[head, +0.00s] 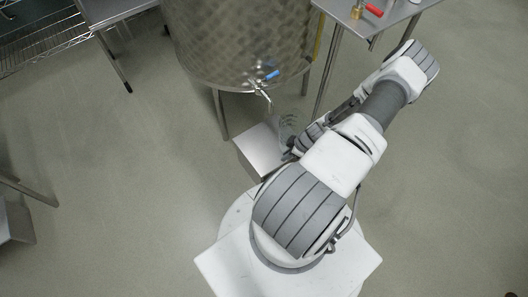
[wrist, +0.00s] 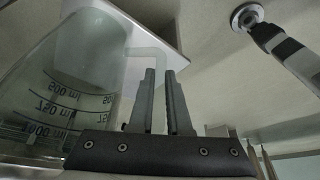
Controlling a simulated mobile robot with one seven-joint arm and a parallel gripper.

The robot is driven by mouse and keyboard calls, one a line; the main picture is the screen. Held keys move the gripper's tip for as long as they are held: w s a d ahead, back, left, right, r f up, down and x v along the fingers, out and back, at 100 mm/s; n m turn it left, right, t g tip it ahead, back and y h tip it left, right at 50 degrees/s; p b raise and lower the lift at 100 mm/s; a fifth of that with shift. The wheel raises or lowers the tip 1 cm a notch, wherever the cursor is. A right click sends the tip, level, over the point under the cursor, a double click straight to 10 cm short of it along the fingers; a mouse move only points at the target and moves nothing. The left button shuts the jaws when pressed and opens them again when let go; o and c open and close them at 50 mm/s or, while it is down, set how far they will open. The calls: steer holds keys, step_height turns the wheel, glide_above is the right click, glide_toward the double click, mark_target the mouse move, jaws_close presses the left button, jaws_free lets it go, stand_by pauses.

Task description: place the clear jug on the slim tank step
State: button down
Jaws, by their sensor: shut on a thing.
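The clear jug (head: 288,126) shows in the head view just above the step's right side, partly hidden by my arm. In the wrist view the jug (wrist: 80,75) fills the left, with ml markings on its wall. My gripper (wrist: 164,75) is shut on the jug's handle (wrist: 150,52). The slim tank step (head: 258,150) is a pale box below the steel tank (head: 240,40). A pale panel (wrist: 150,15) beyond the jug's base in the wrist view looks like the step. I cannot tell whether the jug touches it. In the head view my gripper is mostly hidden by the arm.
The tank's tap (head: 263,92), with blue handles, hangs just above the step. A metal table (head: 345,15) with small items stands at the upper right, close to my arm. A wire rack (head: 40,40) stands at the upper left.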

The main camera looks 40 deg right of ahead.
steer(key=shift+w+a+f+b, duration=0.6)
steer(key=shift+w+a, duration=0.2)
steer(key=shift+w, duration=0.5)
steer(key=shift+w+a+f+b, duration=0.55)
steer(key=shift+w+a, duration=0.3)
steer(key=shift+w, duration=0.5)
steer(key=shift+w+a+f+b, duration=0.6)
steer(key=shift+w+a, duration=0.2)
steer(key=shift+w, duration=0.5)
steer(key=shift+f, duration=0.1)
steer(key=c, duration=0.9)
jaws_free()
steer(key=p+v, duration=0.4)
steer(key=v, duration=0.8)
steer(key=shift+w, duration=0.1)
steer(key=shift+r, duration=0.25)
